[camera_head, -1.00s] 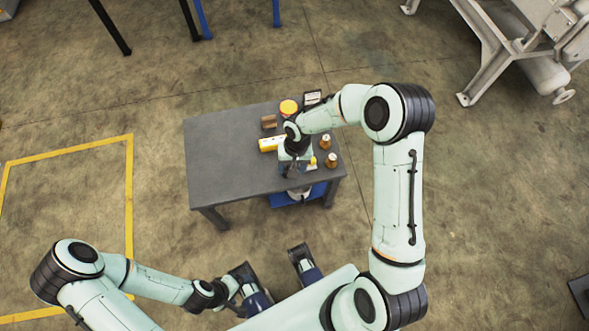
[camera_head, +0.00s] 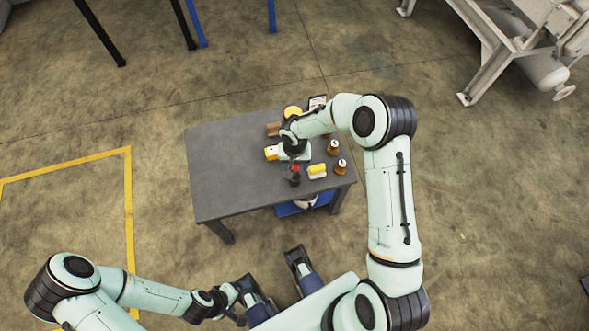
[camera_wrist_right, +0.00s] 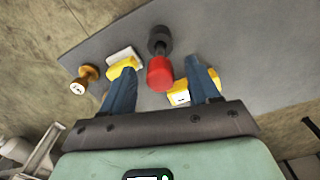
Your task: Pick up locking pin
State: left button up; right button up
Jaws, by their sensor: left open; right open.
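A red and black cylindrical piece (camera_wrist_right: 160,73), which looks like the locking pin, is on the grey table. In the right wrist view its red end lies between my finger tips and its black end points away. It also shows, small, in the head view (camera_head: 295,172). My right gripper (camera_wrist_right: 163,68) is open above the table, its blue fingers on either side of the piece; I cannot tell whether they touch it. In the head view the right gripper (camera_head: 295,163) partly hides it. My left gripper (camera_head: 238,304) is open, low near my base, away from the table.
A yellow and white block (camera_head: 317,171) is right of the right gripper, and another yellow block (camera_head: 272,153) is left of it. Two brass knobs (camera_head: 333,147) stand near the right edge of the table (camera_head: 225,170). The table's left half is clear.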

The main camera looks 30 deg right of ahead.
notch_tip(320, 180, down, 3)
jog(key=shift+r, duration=0.2)
grip_shut()
